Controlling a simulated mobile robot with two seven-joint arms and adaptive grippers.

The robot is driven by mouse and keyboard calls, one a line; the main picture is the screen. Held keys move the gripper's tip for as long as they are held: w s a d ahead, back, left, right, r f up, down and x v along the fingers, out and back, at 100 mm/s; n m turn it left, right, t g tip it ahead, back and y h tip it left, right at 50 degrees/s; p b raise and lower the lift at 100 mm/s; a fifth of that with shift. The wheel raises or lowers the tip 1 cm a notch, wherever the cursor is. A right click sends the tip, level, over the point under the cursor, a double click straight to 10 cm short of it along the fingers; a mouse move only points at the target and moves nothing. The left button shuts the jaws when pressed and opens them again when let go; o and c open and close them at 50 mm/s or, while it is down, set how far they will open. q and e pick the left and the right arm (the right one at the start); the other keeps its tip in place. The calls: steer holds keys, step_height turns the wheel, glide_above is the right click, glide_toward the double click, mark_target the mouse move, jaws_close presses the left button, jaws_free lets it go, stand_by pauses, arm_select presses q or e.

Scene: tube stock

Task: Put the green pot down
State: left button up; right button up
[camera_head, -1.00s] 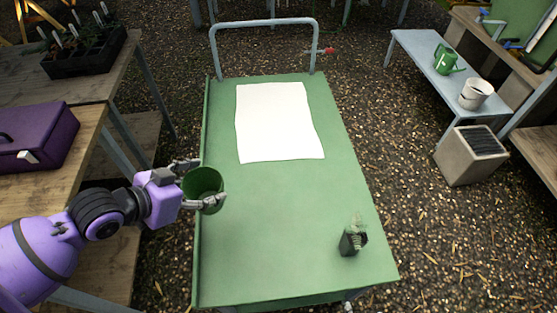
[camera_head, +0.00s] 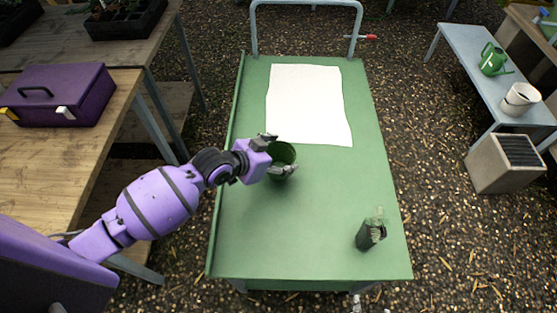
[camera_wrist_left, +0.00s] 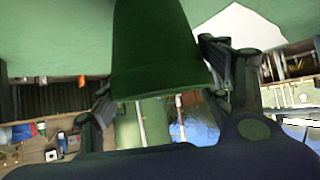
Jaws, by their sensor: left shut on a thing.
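The green pot (camera_head: 284,158) is a dark green, open-topped pot, upright over the left middle part of the green cart top (camera_head: 300,230). My left gripper (camera_head: 277,154) is shut on it, one finger on the far side and one on the near side. In the left wrist view the pot (camera_wrist_left: 160,50) fills the middle between the fingers, its rim towards the camera and its base cut off by the picture edge. I cannot tell whether the base touches the cart top. My right gripper is not in view.
A white sheet (camera_head: 308,105) lies just beyond the pot. A small dark pot with a plant (camera_head: 371,233) stands near the cart's right front. A purple toolbox (camera_head: 58,95) sits on the wooden bench at left. The cart's near middle is clear.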

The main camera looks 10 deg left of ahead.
arm_select(q)
steer(key=shift+s+a+f, duration=0.1)
steer(key=shift+f, duration=1.05)
steer(key=shift+f, duration=0.15)
steer(key=o, duration=1.1)
steer(key=shift+s+a+r, duration=0.1)
steer(key=shift+r, duration=0.15)
steer(key=v, duration=1.1)
steer(key=shift+s+a+r, duration=0.15)
steer(key=shift+s+r, duration=0.05)
steer(key=shift+s, duration=0.05)
